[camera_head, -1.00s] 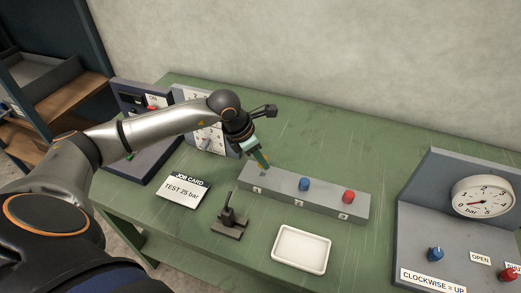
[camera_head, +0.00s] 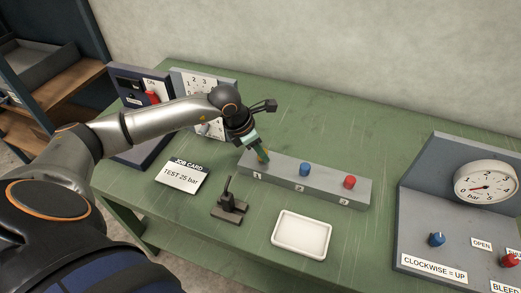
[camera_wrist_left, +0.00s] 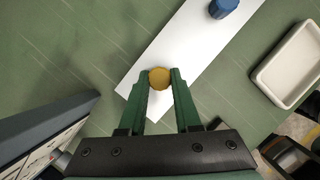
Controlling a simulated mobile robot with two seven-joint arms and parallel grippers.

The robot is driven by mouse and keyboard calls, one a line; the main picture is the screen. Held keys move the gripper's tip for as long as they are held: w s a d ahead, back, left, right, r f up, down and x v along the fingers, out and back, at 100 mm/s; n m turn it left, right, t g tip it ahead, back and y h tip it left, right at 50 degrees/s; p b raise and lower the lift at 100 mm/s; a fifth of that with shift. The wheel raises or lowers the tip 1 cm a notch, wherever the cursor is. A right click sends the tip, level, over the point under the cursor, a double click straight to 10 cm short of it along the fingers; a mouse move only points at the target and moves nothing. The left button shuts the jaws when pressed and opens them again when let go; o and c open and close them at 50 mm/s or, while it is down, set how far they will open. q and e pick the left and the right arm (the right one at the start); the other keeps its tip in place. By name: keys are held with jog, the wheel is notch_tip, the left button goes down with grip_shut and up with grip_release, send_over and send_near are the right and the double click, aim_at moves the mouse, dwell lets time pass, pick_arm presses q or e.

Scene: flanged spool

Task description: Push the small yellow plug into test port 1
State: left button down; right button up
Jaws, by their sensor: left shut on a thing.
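The small yellow plug (camera_head: 264,155) is at the left end of the grey port block (camera_head: 325,188), by the label 1. My left gripper (camera_head: 262,157) points down at it from above. In the left wrist view the plug's round yellow top (camera_wrist_left: 160,78) sits between the two green fingertips, which are shut on it. The plug's lower end and port 1 are hidden, so I cannot tell how deep the plug sits. My right gripper is not in view.
A blue plug (camera_head: 304,169) and a red plug (camera_head: 349,182) stand farther right on the block. A white tray (camera_head: 302,255), a dark stand (camera_head: 229,208) and a job card (camera_head: 182,176) lie in front. A gauge panel (camera_head: 440,200) stands at the right.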

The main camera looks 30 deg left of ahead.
pick_arm(q)
jog(key=shift+f+b, duration=0.4)
jog(key=shift+f, duration=0.1)
jog(key=c, duration=0.5)
grip_release()
jog(key=b+v, duration=0.1)
jog(key=v, duration=1.1)
jog(key=shift+r, duration=0.3)
